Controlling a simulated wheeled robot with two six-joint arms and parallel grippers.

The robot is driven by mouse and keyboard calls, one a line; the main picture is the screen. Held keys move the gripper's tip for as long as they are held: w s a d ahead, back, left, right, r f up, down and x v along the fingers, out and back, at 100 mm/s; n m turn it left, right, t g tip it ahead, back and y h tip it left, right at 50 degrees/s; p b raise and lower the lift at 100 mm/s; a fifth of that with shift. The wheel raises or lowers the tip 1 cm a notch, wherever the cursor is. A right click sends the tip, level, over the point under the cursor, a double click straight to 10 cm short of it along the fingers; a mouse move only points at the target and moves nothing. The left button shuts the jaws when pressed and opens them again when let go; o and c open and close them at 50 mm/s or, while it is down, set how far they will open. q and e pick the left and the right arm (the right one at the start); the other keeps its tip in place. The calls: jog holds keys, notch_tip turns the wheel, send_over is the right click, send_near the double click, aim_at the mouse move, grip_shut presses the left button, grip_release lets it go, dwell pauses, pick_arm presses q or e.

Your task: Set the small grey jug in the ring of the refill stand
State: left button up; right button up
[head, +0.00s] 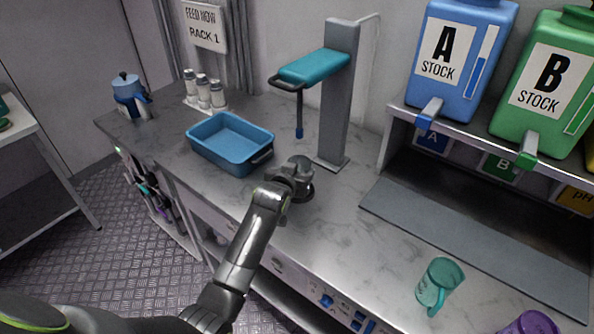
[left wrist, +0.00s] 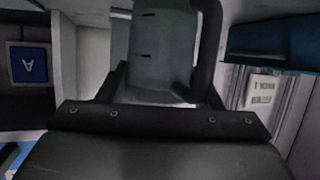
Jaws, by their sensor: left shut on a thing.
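The small grey jug (left wrist: 165,55) is between the two fingers of my left gripper (left wrist: 160,92) in the left wrist view, with marks on its side and a dark curved handle at its right. In the head view my left gripper (head: 291,181) is over the counter, in front of the foot of the grey column. It is shut on the jug, which I cannot clearly tell apart from the gripper there. The refill stand seems to be this grey column (head: 337,100) with a teal head (head: 314,66) and a hanging blue-tipped nozzle (head: 299,130). I cannot make out its ring for certain.
A blue tray (head: 222,120) lies left of the gripper. White-labelled bottles (head: 203,90) and a blue pot (head: 127,90) stand behind it. Stock tanks A (head: 458,60) and B (head: 545,85) sit on the right shelf. A teal mug (head: 438,284) and purple mug (head: 530,323) stand at front right.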

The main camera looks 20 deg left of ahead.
pick_arm(q)
jog(key=o, duration=1.2)
jog(key=b+v, duration=0.1)
jog(key=v, duration=1.6)
jog(key=shift+s, duration=0.15)
jog(key=shift+r, duration=0.1)
